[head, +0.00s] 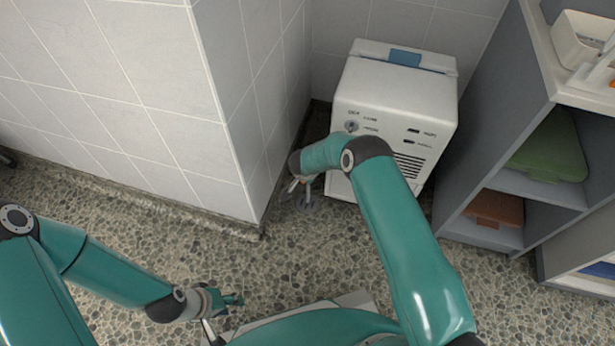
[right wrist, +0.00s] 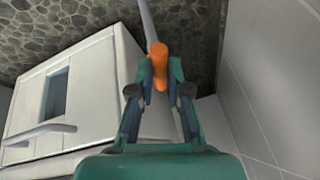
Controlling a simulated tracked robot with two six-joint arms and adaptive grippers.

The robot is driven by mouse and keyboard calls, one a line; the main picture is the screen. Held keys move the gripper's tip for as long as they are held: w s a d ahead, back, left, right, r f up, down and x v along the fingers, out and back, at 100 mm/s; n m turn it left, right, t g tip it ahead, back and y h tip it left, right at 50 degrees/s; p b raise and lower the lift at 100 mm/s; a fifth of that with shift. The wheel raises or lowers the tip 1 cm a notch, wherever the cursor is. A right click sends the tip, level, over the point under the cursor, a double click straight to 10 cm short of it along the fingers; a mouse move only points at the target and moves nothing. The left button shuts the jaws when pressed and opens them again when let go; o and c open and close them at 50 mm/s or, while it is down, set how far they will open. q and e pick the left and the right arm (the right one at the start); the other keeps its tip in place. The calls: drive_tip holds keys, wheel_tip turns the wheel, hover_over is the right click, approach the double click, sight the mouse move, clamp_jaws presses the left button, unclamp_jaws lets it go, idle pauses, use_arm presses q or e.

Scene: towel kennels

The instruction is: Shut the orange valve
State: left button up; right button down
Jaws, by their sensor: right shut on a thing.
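The orange valve (right wrist: 158,56) shows in the right wrist view as an orange handle at the end of a pale pipe (right wrist: 147,20). My right gripper (right wrist: 161,76) is shut on the orange handle, with one finger on each side of it. In the head view my right arm covers the valve, and its hand is mostly hidden low beside the white machine. My left gripper (head: 232,300) is low over the pebbled floor in the head view, away from the valve. It is too small there to tell whether its fingers are apart.
A white machine (head: 390,95) with a blue patch on top stands beside the tiled wall corner (head: 225,90). A grey shelf unit (head: 505,120) at the right holds a green item (head: 548,148) and a brown box (head: 497,208). Pebbled floor (head: 190,235) is open at front left.

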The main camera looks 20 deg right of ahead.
drive_tip(key=m+b, duration=0.1)
drive_tip(key=m+g+h+b, duration=0.1)
drive_tip(key=m, duration=0.1)
drive_tip(key=shift+w+a+f+m, duration=0.15)
drive_tip(key=shift+w+f+m, duration=0.05)
drive_tip(key=shift+m, duration=0.1)
drive_tip(key=shift+w+r+m+g+h+b, duration=0.15)
drive_tip(key=shift+m+g+h+b, duration=0.45)
drive_tip(key=shift+m+b, duration=1.1)
drive_tip(key=c, duration=1.1)
unclamp_jaws()
drive_tip(key=shift+c, duration=0.2)
drive_tip(key=shift+a, duration=0.1)
drive_tip(key=shift+r, duration=0.1)
wheel_tip(320, 180, up, 10)
